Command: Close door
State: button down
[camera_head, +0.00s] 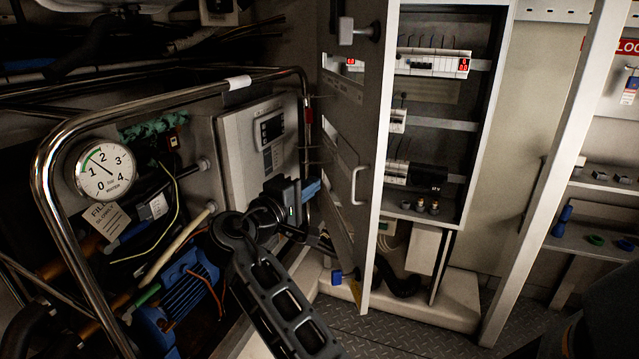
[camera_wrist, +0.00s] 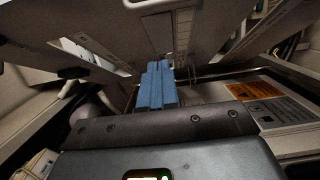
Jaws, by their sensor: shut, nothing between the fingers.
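A grey cabinet door (camera_head: 343,120) stands open, swung out at the left side of the cabinet (camera_head: 479,110). Its face carries a pale handle (camera_head: 356,186) and cut-out slots. My gripper (camera_head: 316,187), with blue fingers, is to the left of the door and handle in the head view. Its fingers (camera_wrist: 157,86) are together and hold nothing. Whether the fingertips touch the door cannot be told. A pale handle also shows at the top of the wrist view (camera_wrist: 150,4).
The open cabinet holds breaker rows (camera_head: 432,63) and shelves. A chrome rail (camera_head: 170,98), a pressure gauge (camera_head: 104,170) and a control box (camera_head: 262,140) crowd the left. A pale upright post (camera_head: 555,170) stands at the right. Checker-plate floor (camera_head: 390,330) shows below.

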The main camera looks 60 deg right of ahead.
jog(key=p, duration=0.1)
send_near(356, 166)
jog(key=w+d, duration=0.2)
jog(key=d, duration=0.2)
jog(key=shift+s+d+p, duration=0.65)
jog(key=shift+s+d, duration=0.3)
jog(key=shift+s, duration=0.3)
jog(key=shift+s, duration=0.1)
